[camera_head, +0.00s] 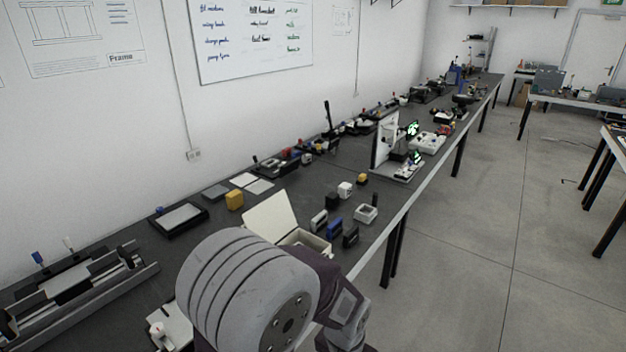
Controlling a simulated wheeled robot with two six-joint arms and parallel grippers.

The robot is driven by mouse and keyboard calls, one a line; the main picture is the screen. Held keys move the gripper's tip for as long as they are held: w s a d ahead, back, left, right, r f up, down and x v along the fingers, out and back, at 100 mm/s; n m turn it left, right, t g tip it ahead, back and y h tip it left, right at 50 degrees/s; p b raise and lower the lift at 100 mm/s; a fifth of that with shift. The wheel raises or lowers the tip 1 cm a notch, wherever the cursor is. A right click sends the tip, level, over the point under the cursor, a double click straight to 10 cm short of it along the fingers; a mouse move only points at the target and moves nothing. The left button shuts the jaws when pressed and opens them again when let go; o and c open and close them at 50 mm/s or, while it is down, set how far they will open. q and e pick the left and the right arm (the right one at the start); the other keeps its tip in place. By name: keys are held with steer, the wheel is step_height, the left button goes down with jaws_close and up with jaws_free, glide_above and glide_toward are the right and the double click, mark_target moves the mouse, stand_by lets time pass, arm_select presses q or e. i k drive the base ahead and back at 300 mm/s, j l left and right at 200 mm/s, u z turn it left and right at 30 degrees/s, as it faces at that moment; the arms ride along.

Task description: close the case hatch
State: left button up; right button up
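The case (318,243) is a small cream box near the front edge of the long dark bench. Its hatch (270,214) is a cream panel that stands open, tilted up and back on the left side of the box. A large grey ribbed link of my own arm fills the bottom middle and hides the near part of the case. I cannot tell which arm it belongs to. No fingertips of either gripper show. I cannot see anything touching the hatch.
Small dark and grey blocks (335,229) and a white square frame (365,213) stand just right of the case. A long rail device (75,285) occupies the left end.

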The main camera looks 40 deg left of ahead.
mark_target(273, 220)
steer(key=i+u, duration=0.15)
steer(key=i, duration=0.3)
steer(key=i+l+u, duration=0.15)
steer(key=i, duration=0.3)
steer(key=i+l+u, duration=0.2)
steer(key=i, duration=0.25)
steer(key=i+j+u, duration=0.2)
steer(key=u, duration=0.2)
steer(key=i+u, duration=0.75)
steer(key=i, duration=0.15)
